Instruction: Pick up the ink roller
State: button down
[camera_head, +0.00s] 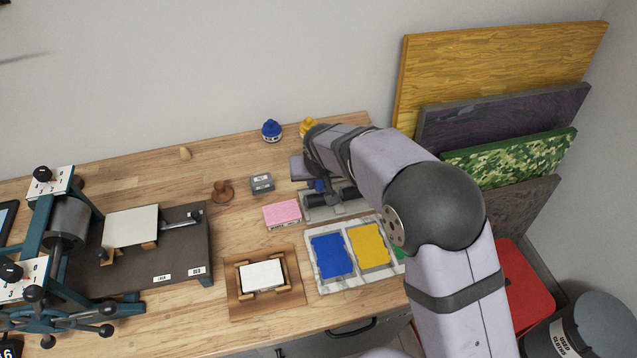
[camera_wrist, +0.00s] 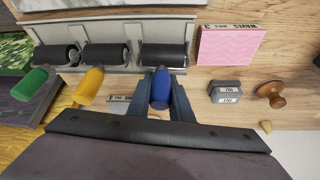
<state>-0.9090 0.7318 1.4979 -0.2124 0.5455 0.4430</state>
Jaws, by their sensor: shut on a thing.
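In the wrist view three ink rollers with black drums sit in a row in a grey holder (camera_wrist: 215,28). Their handles are green (camera_wrist: 30,85), yellow (camera_wrist: 89,87) and blue. My gripper (camera_wrist: 161,86) is shut on the blue handle of the ink roller (camera_wrist: 165,56) at the right end of the row. That roller's drum is still at its slot in the holder; I cannot tell whether it touches it. In the head view my arm hides most of the holder and the gripper, and a bit of blue handle (camera_head: 319,185) shows.
A pink block (camera_head: 282,213) and a small grey box (camera_head: 262,183) stand left of the holder. A white tray (camera_head: 317,288) with blue and yellow ink lies in front. A wooden frame (camera_head: 236,311) and a press (camera_head: 72,225) are further left. Panels (camera_head: 500,60) lean at the right.

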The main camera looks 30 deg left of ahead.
notch_tip(320, 180, up, 10)
jog(key=b, duration=0.2)
jog(key=shift+f, duration=0.1)
